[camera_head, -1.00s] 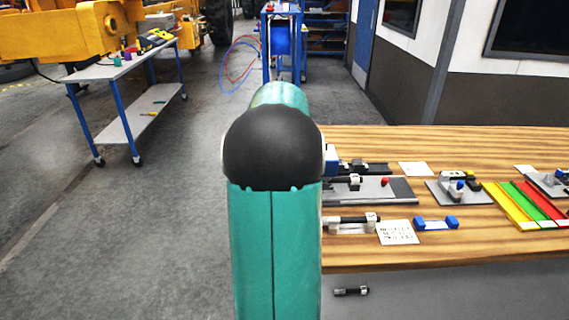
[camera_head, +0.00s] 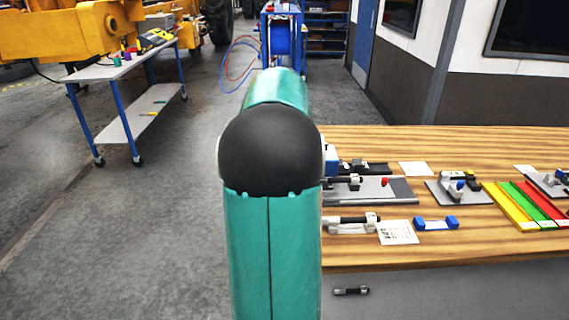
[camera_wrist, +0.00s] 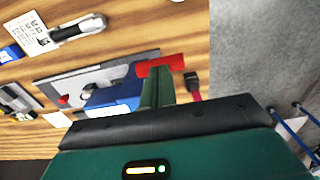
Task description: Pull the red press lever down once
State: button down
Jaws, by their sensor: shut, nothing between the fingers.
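In the wrist view, a red bar (camera_wrist: 172,65), which looks like the press lever, sticks out beside a blue block (camera_wrist: 115,97) on a grey plate (camera_wrist: 88,78). A short dark and red piece (camera_wrist: 193,88) lies just right of it. My gripper (camera_wrist: 160,72) is shut and empty, its teal fingertips overlapping the red bar in the picture. I cannot tell whether they touch it. In the head view my arm hides the gripper and the red bar; only part of the blue block (camera_head: 330,158) shows at the arm's right edge.
The wooden bench (camera_head: 480,250) holds the grey plate with a red knob (camera_head: 385,182), a blue bracket (camera_head: 436,223), a white card (camera_head: 397,232) and coloured strips (camera_head: 525,206). A cart (camera_head: 118,72) stands at the left. The floor between is clear.

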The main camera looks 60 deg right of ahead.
jog(key=shift+r, duration=1.65)
jog(key=shift+w, duration=0.1)
jog(key=w+a+r+n+t, duration=0.1)
jog(key=w+a+n, duration=0.15)
jog(key=a, duration=0.65)
jog(key=w+a+r+n+t+h, duration=0.15)
jog(key=w+a, duration=0.25)
jog(key=a, duration=0.6)
jog(key=w+a+n, duration=0.2)
jog(key=w+a, duration=0.2)
jog(key=a, duration=0.5)
jog(key=s+a+f+n+t, duration=0.1)
jog(key=s+a+n, duration=0.1)
jog(key=a, duration=0.5)
jog(key=s+a+f+n+t+y, duration=0.1)
jog(key=s+a+f+n, duration=0.1)
jog(key=a, duration=0.5)
jog(key=s+a+f+n+t, duration=0.1)
jog(key=s+a+f+n, duration=0.1)
jog(key=a, duration=0.5)
jog(key=shift+s+f+n, duration=0.25)
jog(key=shift+s+n, duration=0.05)
jog(key=shift+s, duration=0.15)
